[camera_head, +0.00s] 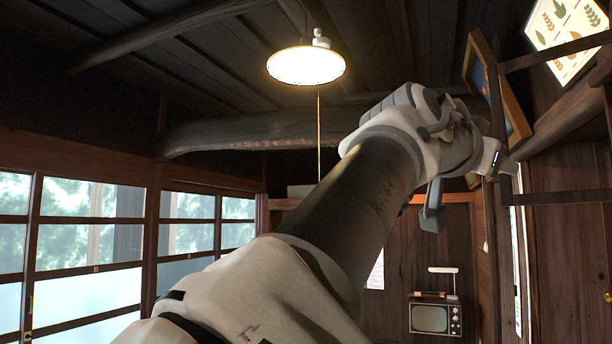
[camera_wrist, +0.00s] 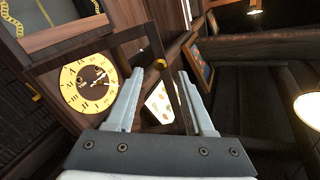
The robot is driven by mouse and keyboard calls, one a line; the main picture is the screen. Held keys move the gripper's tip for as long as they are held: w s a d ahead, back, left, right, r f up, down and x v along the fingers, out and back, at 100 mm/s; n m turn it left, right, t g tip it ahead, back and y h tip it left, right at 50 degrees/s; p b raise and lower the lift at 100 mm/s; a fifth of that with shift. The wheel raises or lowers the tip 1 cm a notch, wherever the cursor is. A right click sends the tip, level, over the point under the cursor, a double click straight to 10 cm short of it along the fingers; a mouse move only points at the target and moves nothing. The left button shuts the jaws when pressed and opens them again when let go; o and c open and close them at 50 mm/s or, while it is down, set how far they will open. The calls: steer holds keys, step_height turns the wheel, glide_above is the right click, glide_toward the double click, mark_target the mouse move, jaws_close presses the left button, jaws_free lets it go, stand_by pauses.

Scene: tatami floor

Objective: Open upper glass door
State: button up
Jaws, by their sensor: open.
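The upper glass door appears as a thin dark wooden frame (camera_head: 556,53) at the right of the head view, its pane clear. In the wrist view its edge bar (camera_wrist: 158,52) runs down between my fingers. My gripper (camera_wrist: 171,72) is open, with one finger on each side of that bar. I cannot tell whether either finger touches it. In the head view my gripper (camera_head: 500,163) is at the left edge of the frame, partly hidden by my wrist. How far the door stands open is unclear.
A wall clock (camera_wrist: 88,83) with a yellow face is left of my fingers in the wrist view. A framed picture (camera_head: 511,97) and a leaf-pattern panel (camera_head: 566,35) are near the door. A lamp (camera_head: 306,66) hangs overhead. An old television (camera_head: 434,316) is lower right.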

steer(key=b+v, duration=0.1)
steer(key=v, duration=0.8)
